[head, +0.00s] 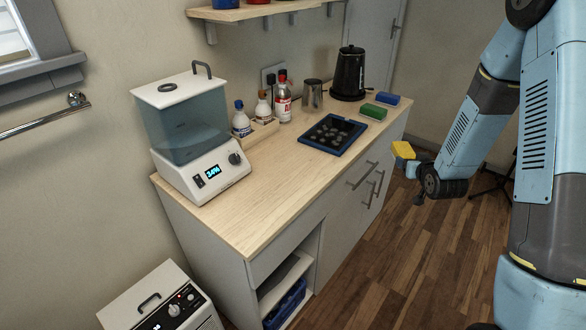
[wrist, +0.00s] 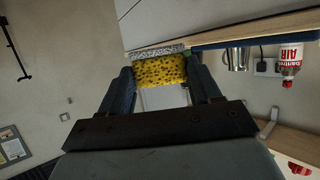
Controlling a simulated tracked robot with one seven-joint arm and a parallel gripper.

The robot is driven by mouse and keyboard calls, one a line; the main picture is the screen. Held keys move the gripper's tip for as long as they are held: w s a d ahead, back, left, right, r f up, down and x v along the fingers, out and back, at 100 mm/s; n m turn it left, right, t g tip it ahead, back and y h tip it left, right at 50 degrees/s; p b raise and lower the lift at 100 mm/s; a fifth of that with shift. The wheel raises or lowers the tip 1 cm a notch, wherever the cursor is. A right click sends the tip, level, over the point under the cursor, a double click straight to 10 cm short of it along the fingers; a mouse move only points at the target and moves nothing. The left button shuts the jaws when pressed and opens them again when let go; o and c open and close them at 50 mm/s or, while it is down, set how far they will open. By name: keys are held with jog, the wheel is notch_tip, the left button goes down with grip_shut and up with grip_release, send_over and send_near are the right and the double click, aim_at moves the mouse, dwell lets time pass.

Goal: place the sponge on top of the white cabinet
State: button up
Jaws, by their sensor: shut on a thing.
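A yellow sponge (head: 403,150) is held in my gripper (head: 409,163), out in the air to the right of the cabinet's front, beyond its edge. In the wrist view the spotted yellow sponge (wrist: 160,70), with a grey layer along one side, sits between the two dark fingers. The white cabinet (head: 318,235) has pale doors, bar handles and a light wooden top (head: 262,190). The sponge is apart from the cabinet. My gripper hides part of the sponge in the head view.
On the top stand a tank machine (head: 190,130), bottles (head: 283,103), a metal cup (head: 312,95), a black kettle (head: 349,75), a dark tray (head: 333,134), a green block (head: 374,112) and a blue block (head: 388,98). The near part of the top is clear.

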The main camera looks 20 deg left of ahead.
jog(key=s+a+r+n+g+y, duration=0.9)
jog(key=s+a+r, duration=0.55)
jog(key=a, duration=0.35)
jog(key=n+t, duration=0.1)
send_over(306, 175)
jog(key=f, duration=0.9)
jog(key=shift+d+f, duration=0.35)
jog(key=shift+a+f, duration=0.4)
jog(key=shift+f, duration=0.05)
jog(key=shift+f+t, duration=0.3)
jog(key=shift+f, duration=1.2)
jog(key=shift+f, duration=0.15)
jog(key=o, duration=1)
